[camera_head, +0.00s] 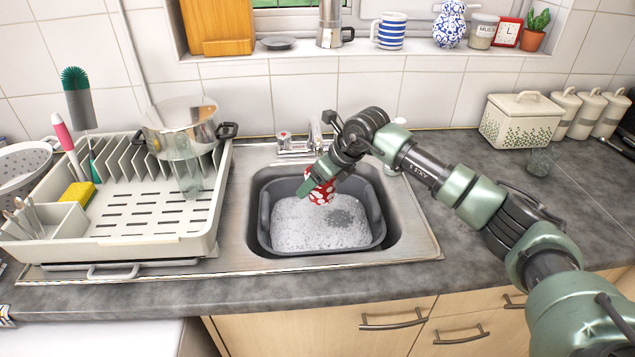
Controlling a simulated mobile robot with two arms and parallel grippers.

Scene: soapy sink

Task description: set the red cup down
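The red cup (321,193), with white spots, is over the soapy washing-up bowl (264,226) in the sink. My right arm comes in from the right, and my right gripper (316,186) is at the cup with a green finger across its left side. The gripper appears shut on the cup, and its fingers and wrist hide part of it. The cup looks tilted and seems to be above the suds. My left gripper is not in view.
A dish rack (140,228) left of the sink holds a steel pot (180,125) and a clear glass (186,177). The tap (316,136) stands behind the bowl. A small glass (541,161) stands on the right counter, which has free room in front.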

